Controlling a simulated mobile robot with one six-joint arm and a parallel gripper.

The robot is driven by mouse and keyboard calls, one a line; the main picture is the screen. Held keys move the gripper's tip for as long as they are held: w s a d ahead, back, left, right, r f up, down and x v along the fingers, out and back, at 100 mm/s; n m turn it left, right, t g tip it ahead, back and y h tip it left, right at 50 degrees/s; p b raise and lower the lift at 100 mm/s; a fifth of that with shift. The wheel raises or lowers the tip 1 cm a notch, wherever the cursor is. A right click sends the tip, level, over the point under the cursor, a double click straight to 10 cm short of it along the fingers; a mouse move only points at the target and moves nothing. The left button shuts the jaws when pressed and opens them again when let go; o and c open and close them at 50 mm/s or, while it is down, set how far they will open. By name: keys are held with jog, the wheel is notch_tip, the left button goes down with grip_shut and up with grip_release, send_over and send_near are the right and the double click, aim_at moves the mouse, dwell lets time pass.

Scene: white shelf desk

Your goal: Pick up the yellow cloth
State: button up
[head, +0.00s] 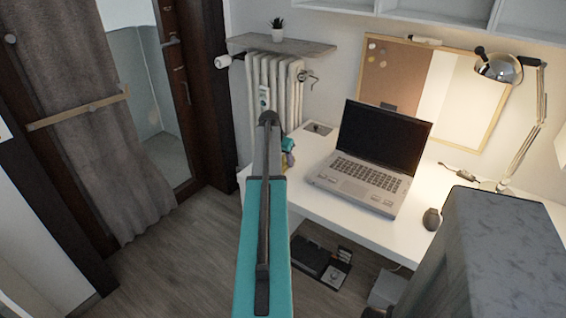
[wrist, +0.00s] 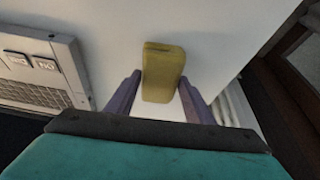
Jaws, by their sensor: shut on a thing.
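The yellow cloth (wrist: 162,66) looks like a thick folded block in the wrist view, above the white desk top (wrist: 235,35). My gripper (wrist: 160,88) has its two purple fingers on either side of the cloth's lower part and is shut on it. In the head view my gripper (head: 287,150) is at the desk's left edge, mostly hidden behind my teal arm. Only a small yellow patch of the cloth (head: 284,160) shows there. Whether the cloth touches the desk is unclear.
An open laptop (head: 366,160) stands on the desk, right of my gripper. A dark mouse-like object (head: 432,219) and a lamp (head: 499,68) are farther right. A radiator (head: 280,85) and wooden shelf (head: 280,45) are behind. Free floor lies left of the desk.

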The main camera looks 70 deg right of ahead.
aim_at(285, 159)
jog(key=shift+r, duration=0.65)
jog(key=shift+r+b, duration=0.3)
jog(key=shift+r, duration=0.55)
jog(key=s+a+r+b, duration=0.1)
jog(key=s+a+b, duration=0.1)
jog(key=a, duration=1.3)
jog(key=shift+s+a+r, duration=0.2)
jog(key=shift+a+r, duration=0.1)
jog(key=shift+a, duration=0.1)
